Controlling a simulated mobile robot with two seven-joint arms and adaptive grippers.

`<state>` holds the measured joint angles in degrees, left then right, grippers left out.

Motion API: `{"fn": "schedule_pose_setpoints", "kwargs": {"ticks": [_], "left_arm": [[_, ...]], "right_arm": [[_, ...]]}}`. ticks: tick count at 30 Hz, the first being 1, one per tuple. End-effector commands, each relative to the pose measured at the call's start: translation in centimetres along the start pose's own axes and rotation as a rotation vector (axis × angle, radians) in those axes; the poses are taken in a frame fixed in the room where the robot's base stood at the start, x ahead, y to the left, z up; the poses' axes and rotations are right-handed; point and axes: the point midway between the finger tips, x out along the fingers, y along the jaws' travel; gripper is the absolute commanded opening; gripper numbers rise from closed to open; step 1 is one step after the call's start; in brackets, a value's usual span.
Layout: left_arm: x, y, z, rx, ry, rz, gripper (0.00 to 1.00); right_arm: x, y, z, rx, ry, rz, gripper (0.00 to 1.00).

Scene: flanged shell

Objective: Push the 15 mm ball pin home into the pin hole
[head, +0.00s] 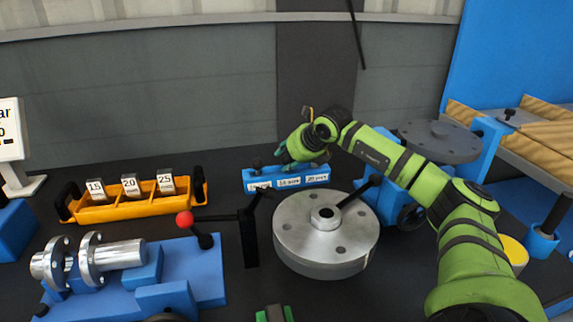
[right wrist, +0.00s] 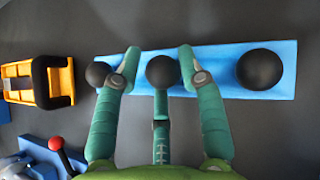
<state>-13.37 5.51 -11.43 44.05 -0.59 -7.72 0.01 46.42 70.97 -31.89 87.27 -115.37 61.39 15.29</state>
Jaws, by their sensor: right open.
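A blue rack (head: 300,180) with three black ball-topped pins stands at the back of the bench; its labels are too small to read surely. In the right wrist view the balls grow from the left ball (right wrist: 98,74) to the middle ball (right wrist: 161,71) and the right ball (right wrist: 259,69). My right gripper (right wrist: 160,55) is open, with one finger on each side of the middle ball; contact cannot be told. In the head view it is at the rack (head: 288,156). A grey round flanged part (head: 300,242) has several holes; which is the pin hole is unclear. My left gripper is not identifiable.
An orange tray (head: 135,211) with blocks marked 15, 20 and 25 stands at the left. In front of it is a blue fixture (head: 208,270) with a silver flanged shaft (head: 115,255) and a red-knobbed lever (head: 185,219). A black post (head: 249,235) stands beside the flanged part.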

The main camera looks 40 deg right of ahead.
Motion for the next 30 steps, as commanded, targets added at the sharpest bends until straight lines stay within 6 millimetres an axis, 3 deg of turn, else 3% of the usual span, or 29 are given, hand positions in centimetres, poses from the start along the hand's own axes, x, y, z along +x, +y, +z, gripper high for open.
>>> {"fn": "schedule_pose_setpoints", "kwargs": {"ticks": [4,5,7,8,20,30], "left_arm": [[0.0,0.0,0.1,0.000,-0.001,0.000,0.40],[0.0,0.0,0.1,0.000,-0.001,0.000,0.40],[0.0,0.0,0.1,0.000,-0.001,0.000,0.40],[0.0,0.0,0.1,0.000,-0.001,0.000,0.40],[0.0,0.0,0.1,0.000,-0.002,0.000,0.40],[-0.2,0.0,0.1,0.000,-0.005,0.000,0.40]], "right_arm": [[0.0,0.0,0.0,0.000,-0.001,-0.001,0.40],[0.0,0.0,0.0,0.000,-0.001,-0.001,0.32],[0.0,0.0,0.0,0.000,-0.001,-0.001,0.04],[0.0,0.0,0.0,0.000,-0.001,-0.001,0.00],[-0.3,0.0,0.3,0.001,-0.003,0.000,0.00],[-3.3,0.0,3.4,0.002,-0.008,0.001,0.00]]}}
